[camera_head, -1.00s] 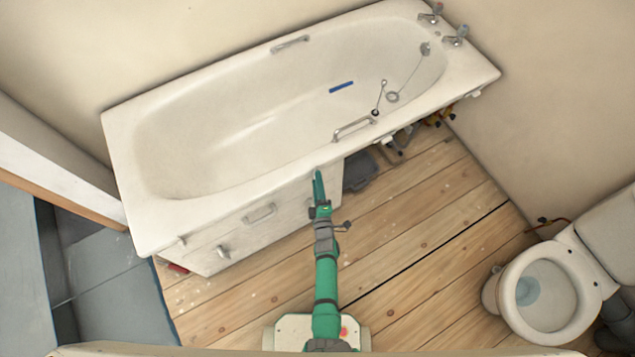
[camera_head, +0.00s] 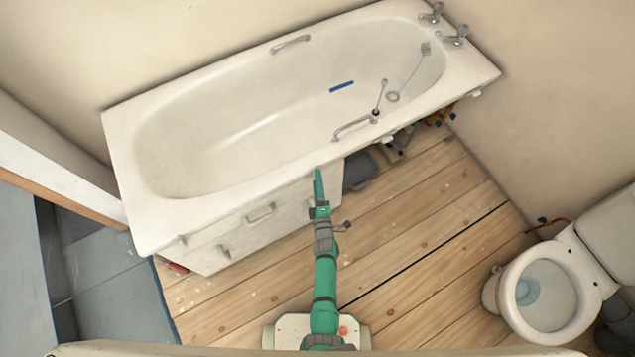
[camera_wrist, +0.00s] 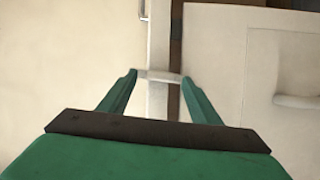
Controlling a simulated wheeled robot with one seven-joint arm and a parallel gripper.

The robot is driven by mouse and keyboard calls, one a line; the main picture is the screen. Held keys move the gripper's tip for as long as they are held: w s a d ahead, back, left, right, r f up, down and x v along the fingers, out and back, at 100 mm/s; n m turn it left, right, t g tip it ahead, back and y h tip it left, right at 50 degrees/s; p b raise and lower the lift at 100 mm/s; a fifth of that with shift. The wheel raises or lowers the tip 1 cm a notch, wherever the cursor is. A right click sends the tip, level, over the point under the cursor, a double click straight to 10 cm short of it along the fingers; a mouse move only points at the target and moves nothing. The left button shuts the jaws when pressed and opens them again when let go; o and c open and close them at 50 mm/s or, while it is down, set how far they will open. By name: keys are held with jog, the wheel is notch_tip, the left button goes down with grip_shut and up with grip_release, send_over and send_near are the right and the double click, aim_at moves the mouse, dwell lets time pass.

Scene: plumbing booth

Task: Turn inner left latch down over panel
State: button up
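A small pale bar, seemingly a latch (camera_wrist: 158,76), lies level across a narrow upright strip in the wrist view. My gripper (camera_wrist: 160,78) has its two green fingers apart, one at each end of this bar; I cannot tell whether they touch it. The white panel (camera_wrist: 262,50) is at the right, past a dark gap beside the strip. In the head view my gripper (camera_head: 318,175) reaches up to the bath's front edge, near the right end of the panel (camera_head: 285,205). The latch is hidden there.
The bath (camera_head: 215,205) overhangs the panel. A handle (camera_head: 261,213) sticks out of the panel; a handle (camera_wrist: 297,101) also shows in the wrist view. Dark things (camera_head: 360,174) lie under the bath to the right. The toilet (camera_head: 550,300) is far right; the wooden floor between is mostly clear.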

jog(key=s+d, duration=0.1)
jog(key=s, duration=0.9)
jog(key=shift+s+d+r, duration=0.2)
jog(key=shift+s, duration=0.2)
jog(key=s+r+m+g+h, duration=0.1)
jog(key=s+r+m+h, duration=0.1)
jog(key=s+r+m, duration=1.5)
jog(key=s+r, duration=0.3)
jog(key=r, duration=0.4)
jog(key=s+r+m+g, duration=0.1)
jog(key=s+r, duration=0.3)
jog(key=r, duration=0.4)
jog(key=shift+s+a+r, duration=0.3)
jog(key=shift+a, duration=0.1)
